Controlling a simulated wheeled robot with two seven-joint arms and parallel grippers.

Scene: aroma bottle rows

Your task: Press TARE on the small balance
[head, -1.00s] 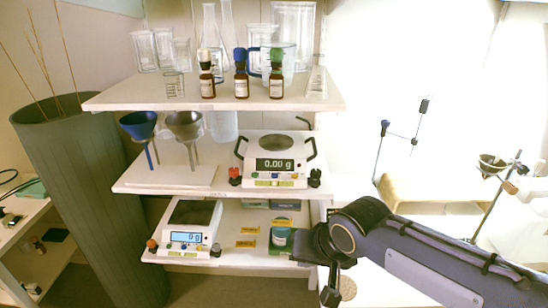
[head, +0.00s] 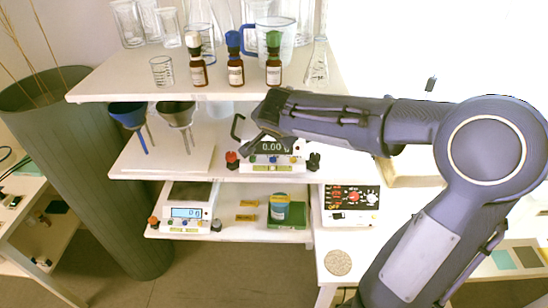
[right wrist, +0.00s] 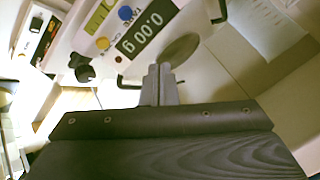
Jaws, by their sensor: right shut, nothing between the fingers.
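Two balances show. One balance (head: 284,167) on the middle shelf reads 0.00 g; my right arm covers part of it in the head view. In the right wrist view its display (right wrist: 146,33) and a blue button (right wrist: 125,13) beside small lettering are close up. The other balance (head: 185,222), on the lower shelf, has a lit blue display (head: 187,212). My right gripper (right wrist: 160,72) is shut and empty, its fingertips by the middle-shelf balance's round pan (right wrist: 180,50). In the head view the gripper (head: 245,152) is at the balance's left front. Contact cannot be told. My left gripper is not in view.
Brown dropper bottles (head: 235,69) and glassware stand on the top shelf. Blue (head: 127,114) and grey (head: 176,113) funnels stand left of the middle-shelf balance. A labelled jar (head: 279,208) is on the lower shelf. A device with red knobs (head: 351,204) stands to the right.

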